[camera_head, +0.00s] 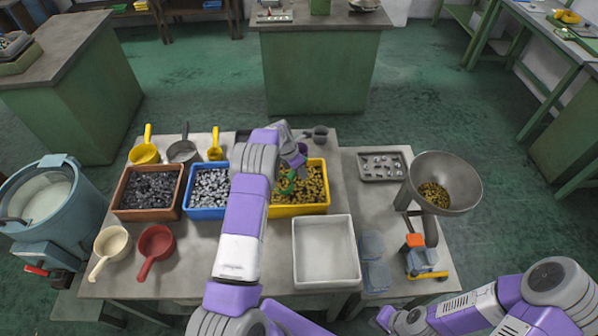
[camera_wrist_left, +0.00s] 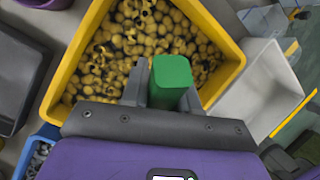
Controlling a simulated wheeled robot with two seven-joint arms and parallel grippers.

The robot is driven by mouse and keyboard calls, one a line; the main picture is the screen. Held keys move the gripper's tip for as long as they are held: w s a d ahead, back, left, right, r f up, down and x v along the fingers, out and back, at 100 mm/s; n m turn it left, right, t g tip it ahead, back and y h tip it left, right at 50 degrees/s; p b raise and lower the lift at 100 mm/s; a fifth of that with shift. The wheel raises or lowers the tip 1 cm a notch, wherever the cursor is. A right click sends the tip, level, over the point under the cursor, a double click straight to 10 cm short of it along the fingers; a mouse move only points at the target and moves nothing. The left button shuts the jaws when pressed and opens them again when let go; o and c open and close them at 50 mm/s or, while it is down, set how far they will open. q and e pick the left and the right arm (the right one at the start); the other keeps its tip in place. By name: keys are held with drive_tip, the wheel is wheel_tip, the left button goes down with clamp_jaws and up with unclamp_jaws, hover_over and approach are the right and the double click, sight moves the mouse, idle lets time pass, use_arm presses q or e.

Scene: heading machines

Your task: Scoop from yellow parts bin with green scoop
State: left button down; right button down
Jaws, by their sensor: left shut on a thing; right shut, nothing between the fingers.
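The yellow parts bin (camera_head: 299,209) stands on the table, filled with small brass-coloured parts. My left gripper (camera_head: 293,172) is over this bin and shut on the green scoop (camera_head: 287,187). In the left wrist view, the green scoop (camera_wrist_left: 170,80) shows as a green block at the fingers of the gripper (camera_wrist_left: 160,85), with the yellow bin (camera_wrist_left: 222,42) below. The scoop's bowl is hidden, so I cannot tell whether it touches the parts or holds any. My right gripper (camera_head: 387,319) is low at the bottom edge, shut and empty.
A blue bin (camera_head: 207,213) and a brown bin (camera_head: 146,213) stand left of the yellow one. An empty white tray (camera_head: 326,252) is in front. A metal hopper bowl (camera_head: 453,172) with brass parts stands right. Yellow, white and red scoops lie around the bins.

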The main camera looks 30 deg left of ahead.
use_arm(q)
drive_tip(key=shift+g+y, duration=0.3)
drive_tip(key=shift+g, duration=0.2)
drive_tip(key=shift+w+d+r+p, duration=0.15)
drive_tip(key=shift+r+p, duration=0.4)
drive_tip(key=shift+r, duration=0.5)
drive_tip(key=shift+w+r+p, duration=0.2)
drive_tip(key=shift+r+p, duration=0.3)
drive_tip(key=shift+r, duration=0.6)
drive_tip(key=shift+w+d+r+p, duration=0.15)
drive_tip(key=shift+r+p, duration=0.4)
drive_tip(key=shift+r, duration=0.5)
